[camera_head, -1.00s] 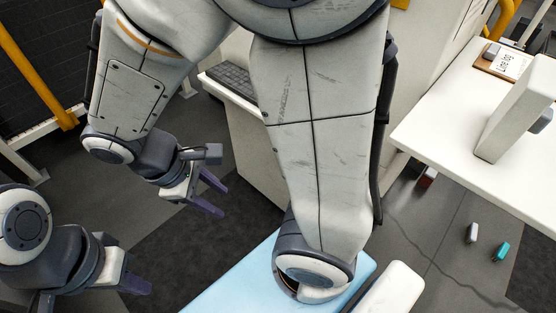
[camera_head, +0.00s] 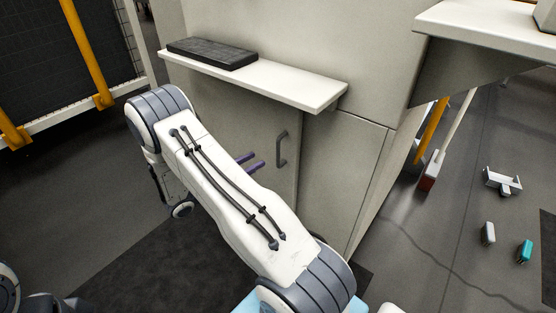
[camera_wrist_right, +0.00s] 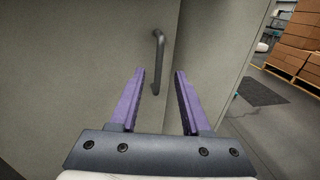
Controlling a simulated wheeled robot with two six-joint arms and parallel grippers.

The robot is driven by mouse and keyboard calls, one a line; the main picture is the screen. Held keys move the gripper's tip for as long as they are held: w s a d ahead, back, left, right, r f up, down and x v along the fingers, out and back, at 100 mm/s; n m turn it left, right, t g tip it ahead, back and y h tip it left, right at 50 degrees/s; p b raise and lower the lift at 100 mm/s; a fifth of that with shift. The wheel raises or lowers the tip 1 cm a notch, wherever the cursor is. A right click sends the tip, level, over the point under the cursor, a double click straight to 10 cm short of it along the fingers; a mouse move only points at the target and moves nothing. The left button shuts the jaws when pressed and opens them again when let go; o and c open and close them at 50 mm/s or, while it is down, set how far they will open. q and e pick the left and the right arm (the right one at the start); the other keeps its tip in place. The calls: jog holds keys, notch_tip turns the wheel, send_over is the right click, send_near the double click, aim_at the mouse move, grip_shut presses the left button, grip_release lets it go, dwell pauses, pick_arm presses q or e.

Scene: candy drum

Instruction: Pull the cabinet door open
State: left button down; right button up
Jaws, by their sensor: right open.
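The grey cabinet door (camera_head: 228,128) is shut, below a white shelf. Its dark vertical bar handle (camera_head: 281,149) is near the door's right edge. My right gripper (camera_head: 252,162) shows as two purple fingertips past my forearm, left of the handle and apart from it. In the right wrist view, my right gripper (camera_wrist_right: 158,82) is open and empty, and the handle (camera_wrist_right: 158,60) stands ahead, between the lines of the two fingers and nearer the left one. The rest of the right gripper is hidden by my arm in the head view. My left gripper is not clearly in view; only part of my left arm shows at bottom left.
A white shelf (camera_head: 290,84) with a black keyboard (camera_head: 212,53) juts out above the door. A white table (camera_head: 490,30) is at upper right. Small white and teal items (camera_head: 525,250) lie on the floor at right. Yellow posts stand at left.

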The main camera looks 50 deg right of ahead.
aim_at(277, 148)
jog(key=d, duration=0.3)
jog(key=d+b, duration=0.1)
jog(key=d, duration=0.3)
jog(key=s+d, duration=0.1)
jog(key=d, duration=0.2)
jog(key=shift+s+d, duration=0.1)
jog(key=shift+d, duration=0.1)
grip_shut()
dwell(1.1)
